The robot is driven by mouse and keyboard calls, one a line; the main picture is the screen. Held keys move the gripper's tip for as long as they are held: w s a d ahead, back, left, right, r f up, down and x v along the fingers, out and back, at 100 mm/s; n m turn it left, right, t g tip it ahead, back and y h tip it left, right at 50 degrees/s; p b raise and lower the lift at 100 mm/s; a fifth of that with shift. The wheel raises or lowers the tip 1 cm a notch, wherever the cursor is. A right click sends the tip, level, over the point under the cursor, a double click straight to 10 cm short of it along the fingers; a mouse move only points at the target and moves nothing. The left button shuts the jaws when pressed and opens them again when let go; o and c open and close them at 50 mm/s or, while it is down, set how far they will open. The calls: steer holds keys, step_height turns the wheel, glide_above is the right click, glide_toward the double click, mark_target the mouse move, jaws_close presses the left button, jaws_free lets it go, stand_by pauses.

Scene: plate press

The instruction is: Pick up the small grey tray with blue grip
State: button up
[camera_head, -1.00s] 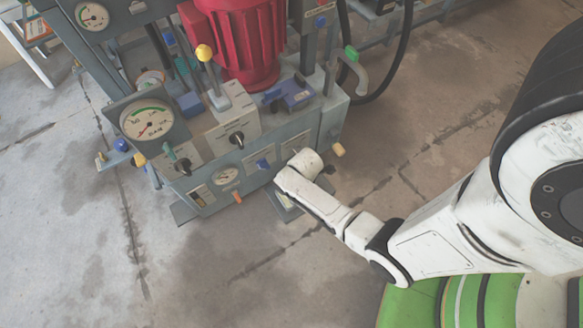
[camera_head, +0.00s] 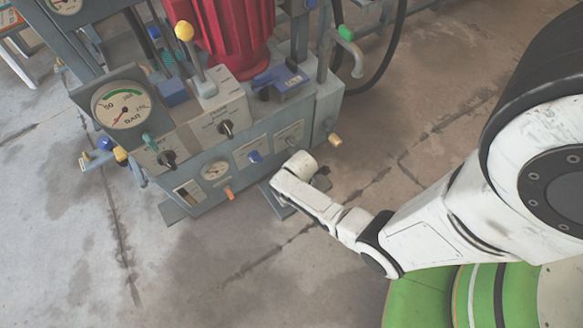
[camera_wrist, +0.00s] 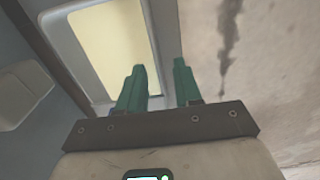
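A small grey and blue piece (camera_head: 285,80) lies on top of the machine, right of the yellow-knobbed lever. It may be the tray with blue grip, but I cannot tell its shape for sure. My gripper is low by the machine's front right corner in the head view, where my wrist hides its fingers. In the wrist view my gripper (camera_wrist: 159,68) shows two green fingers standing apart, with nothing between them. A grey rounded frame with a pale yellow inside (camera_wrist: 107,45) is beyond the fingers; I cannot tell what it is.
The grey press (camera_head: 215,150) carries a round gauge (camera_head: 122,103), knobs and a yellow-knobbed lever (camera_head: 184,31). A red ribbed motor (camera_head: 235,35) stands behind. A black hose (camera_head: 393,50) loops at the right. The concrete floor in front is clear.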

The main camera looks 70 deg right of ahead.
steer(key=shift+c, duration=0.4)
jaws_close()
steer(key=shift+r, duration=0.1)
